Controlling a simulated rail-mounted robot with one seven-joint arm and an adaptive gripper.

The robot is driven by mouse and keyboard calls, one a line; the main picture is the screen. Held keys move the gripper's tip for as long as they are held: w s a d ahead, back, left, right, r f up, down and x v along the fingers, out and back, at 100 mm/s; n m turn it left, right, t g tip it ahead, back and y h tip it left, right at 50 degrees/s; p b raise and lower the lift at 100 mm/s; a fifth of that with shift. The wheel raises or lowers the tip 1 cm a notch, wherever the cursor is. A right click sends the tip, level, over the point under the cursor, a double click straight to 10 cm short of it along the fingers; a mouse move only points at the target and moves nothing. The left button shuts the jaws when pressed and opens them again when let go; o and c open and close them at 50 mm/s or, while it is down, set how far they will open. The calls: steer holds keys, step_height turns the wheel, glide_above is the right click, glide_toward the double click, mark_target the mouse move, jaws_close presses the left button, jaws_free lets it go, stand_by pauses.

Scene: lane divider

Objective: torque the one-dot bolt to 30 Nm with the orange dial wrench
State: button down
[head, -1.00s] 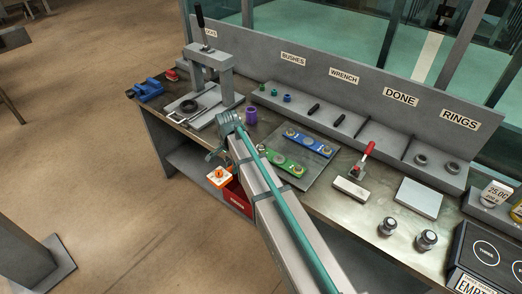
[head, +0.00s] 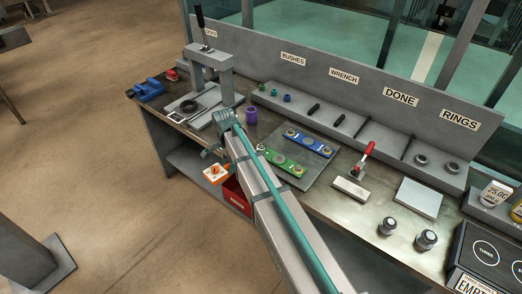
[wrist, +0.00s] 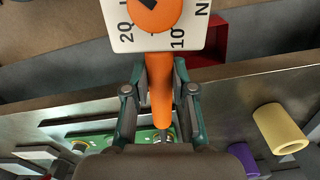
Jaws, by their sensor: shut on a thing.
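The orange dial wrench (wrist: 160,92) is upright in the wrist view, its white dial plate (wrist: 185,38) at the top with 20 and 10 readable. My gripper (wrist: 161,120) is shut on its orange shaft. In the head view the dial (head: 215,174) shows beside my arm, past the bench's front edge. The green plate (head: 284,163) with bolts lies on the bench and also shows below the wrench in the wrist view (wrist: 118,132). The wrench's lower end overlaps a bolt head there; I cannot tell whether they touch. The dots marking bolts are too small to read.
A blue plate (head: 308,142) with bolts lies behind the green one. A purple bush (head: 251,114) stands near the press (head: 210,75). A red bin (head: 237,195) sits below the bench edge. A red-handled clamp (head: 363,160) stands right of the plates.

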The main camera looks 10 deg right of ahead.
steer(key=shift+w+a+m, duration=0.25)
steer(key=shift+w+m, duration=0.3)
steer(key=shift+w, duration=0.2)
steer(key=shift+w+a+m, duration=0.3)
steer(key=shift+w+m, duration=0.2)
steer(key=shift+w, duration=0.25)
steer(key=shift+w+a+m, duration=0.25)
steer(key=shift+w+m, duration=0.3)
steer(key=shift+w, duration=0.2)
stand_by(1.2)
steer(key=shift+s+d+n, duration=0.35)
steer(key=shift+s+n, duration=0.25)
steer(key=shift+s, duration=0.3)
steer(key=shift+s+d+n, duration=0.3)
steer(key=shift+s+n, duration=0.3)
steer(key=shift+s, duration=0.25)
stand_by(1.5)
steer(key=c, duration=1.6)
jaws_free()
jaws_close()
steer(key=shift+s+r, duration=0.1)
steer(key=shift+s, duration=0.1)
